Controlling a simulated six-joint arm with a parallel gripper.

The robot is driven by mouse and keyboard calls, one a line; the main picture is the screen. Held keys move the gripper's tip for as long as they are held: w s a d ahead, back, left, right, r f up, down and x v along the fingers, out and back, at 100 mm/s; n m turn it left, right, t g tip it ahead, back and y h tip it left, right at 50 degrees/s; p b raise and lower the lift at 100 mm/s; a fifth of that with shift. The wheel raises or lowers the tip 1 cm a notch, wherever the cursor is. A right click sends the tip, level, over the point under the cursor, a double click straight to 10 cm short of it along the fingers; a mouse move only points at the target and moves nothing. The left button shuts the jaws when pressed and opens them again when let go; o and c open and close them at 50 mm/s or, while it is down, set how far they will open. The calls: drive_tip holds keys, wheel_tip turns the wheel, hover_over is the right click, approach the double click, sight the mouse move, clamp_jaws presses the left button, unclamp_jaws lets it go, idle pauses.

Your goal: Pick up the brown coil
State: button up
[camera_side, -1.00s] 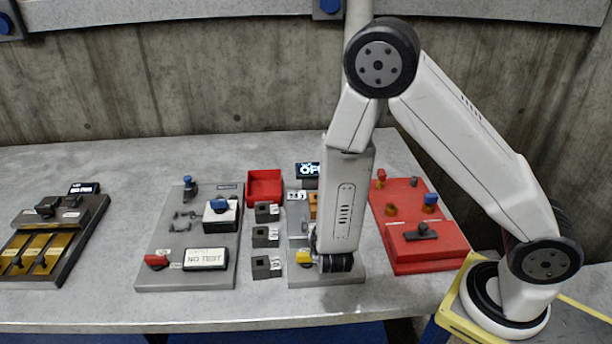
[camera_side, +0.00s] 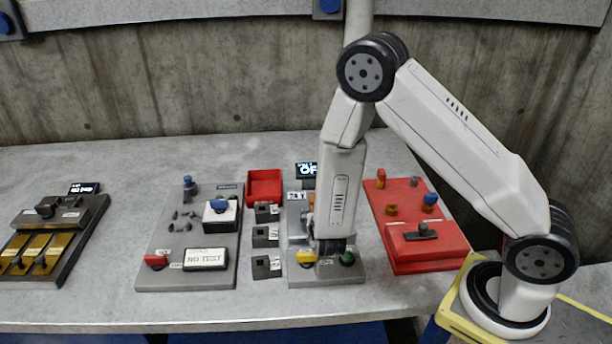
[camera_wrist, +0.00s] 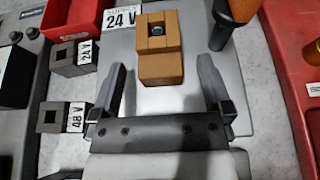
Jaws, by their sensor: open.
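The brown coil (camera_wrist: 157,62) is a squarish block with a square hole and a dark core. My gripper (camera_wrist: 161,66) is open, with one finger on each side of the coil's near end and gaps on both sides. In the side view my gripper (camera_side: 328,245) is low over the panel, and the coil is mostly hidden by my arm.
Dark grey coils marked "24 V" (camera_wrist: 75,57) and "48 V" (camera_wrist: 62,117) stand left of the panel. A red bin (camera_side: 264,186) is behind them. A yellow button (camera_side: 306,257) and green button (camera_side: 347,258) are at the panel's front. A red panel (camera_side: 420,240) is to the right.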

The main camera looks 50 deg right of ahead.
drive_tip(key=shift+w+d+f, duration=0.25)
drive_tip(key=shift+w+d, duration=0.15)
drive_tip(key=shift+d, duration=0.05)
clamp_jaws()
idle(0.3)
